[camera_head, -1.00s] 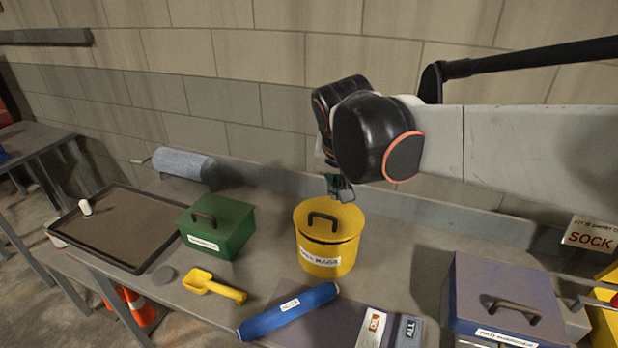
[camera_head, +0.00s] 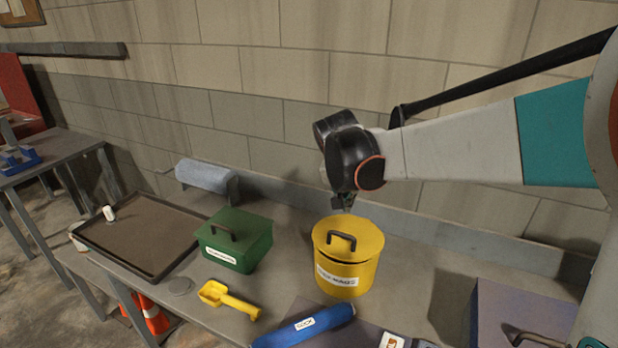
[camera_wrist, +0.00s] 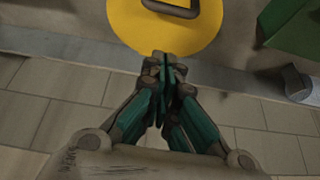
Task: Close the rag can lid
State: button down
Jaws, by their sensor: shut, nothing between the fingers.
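The yellow rag can (camera_head: 340,276) stands upright on the bench with a white label on its front. Its round yellow lid (camera_head: 372,234), with a dark handle, lies over the top; a thin dark gap shows under its front edge. The lid also fills the top of the wrist view (camera_wrist: 203,38). My gripper (camera_head: 342,207) is shut and empty, at the back edge of the lid. In the wrist view the closed fingers (camera_wrist: 166,66) overlap the lid's edge; I cannot tell if they touch it.
A green box (camera_head: 250,248) stands left of the can, with a yellow scoop (camera_head: 228,300) and a blue roll (camera_head: 303,327) in front. A dark tray (camera_head: 140,235) lies farther left. A blue-grey box (camera_head: 525,310) is at right. The wall is close behind.

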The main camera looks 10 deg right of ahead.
jog(key=b, duration=0.1)
send_over(342, 236)
jog(key=w+d, duration=0.1)
jog(key=w, duration=0.1)
notch_tip(342, 236, down, 4)
jog(key=f, duration=0.1)
jog(key=shift+s+a+f+b, duration=0.1)
jog(key=shift+s+f+b, duration=0.3)
jog(key=shift+f, duration=0.05)
jog(key=shift+s+a+f+b, duration=0.25)
jog(key=shift+s+f, duration=0.1)
jog(key=shift+f, duration=0.3)
jog(key=shift+s+a+f+b, duration=0.1)
jog(key=shift+s+a+f, duration=0.15)
jog(key=shift+f, duration=0.4)
jog(key=shift+d, duration=0.1)
jog(key=shift+r, duration=0.2)
